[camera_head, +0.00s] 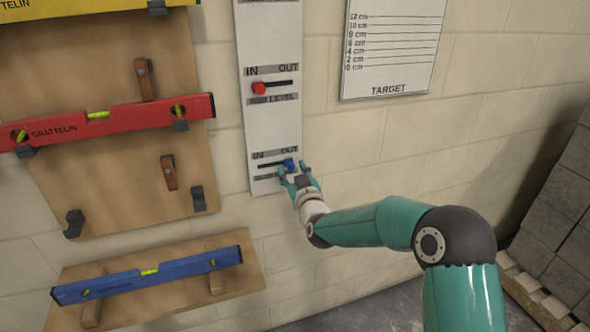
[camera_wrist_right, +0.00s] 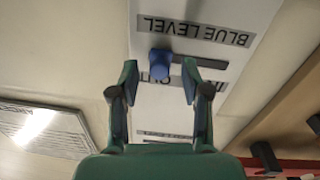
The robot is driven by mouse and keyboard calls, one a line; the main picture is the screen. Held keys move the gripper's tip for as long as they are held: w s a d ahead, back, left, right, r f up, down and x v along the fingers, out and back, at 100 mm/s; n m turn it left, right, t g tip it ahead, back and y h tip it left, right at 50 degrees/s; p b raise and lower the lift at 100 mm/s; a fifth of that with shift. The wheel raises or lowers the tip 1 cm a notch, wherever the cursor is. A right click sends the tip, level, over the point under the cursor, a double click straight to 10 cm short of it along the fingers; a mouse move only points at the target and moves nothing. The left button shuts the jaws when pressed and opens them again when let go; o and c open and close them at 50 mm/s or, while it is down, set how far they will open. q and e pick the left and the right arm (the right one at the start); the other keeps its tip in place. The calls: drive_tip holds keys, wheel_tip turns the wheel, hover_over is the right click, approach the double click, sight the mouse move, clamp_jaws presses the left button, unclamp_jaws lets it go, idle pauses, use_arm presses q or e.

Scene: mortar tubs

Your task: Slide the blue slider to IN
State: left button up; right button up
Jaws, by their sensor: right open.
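The blue slider (camera_head: 290,164) sits at the right, OUT end of its horizontal slot, low on the white wall panel (camera_head: 270,125). The IN label (camera_head: 258,155) is at the slot's left end. My right gripper (camera_head: 294,171) is open in front of the slider. In the right wrist view the picture is upside down. There the blue slider (camera_wrist_right: 160,64) shows between and just beyond the open fingers of the right gripper (camera_wrist_right: 160,77). I cannot tell whether they touch it. The slot runs from it to the right in that view. My left gripper is not in view.
A red slider (camera_head: 260,88) sits at the IN end of a slot higher on the panel. Left are a red level (camera_head: 60,129) and a blue level (camera_head: 120,283) on wooden boards. A target chart (camera_head: 393,45) hangs right. Grey blocks (camera_head: 560,200) stand far right.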

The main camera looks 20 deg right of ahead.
drive_tip(key=shift+w, duration=0.2)
clamp_jaws()
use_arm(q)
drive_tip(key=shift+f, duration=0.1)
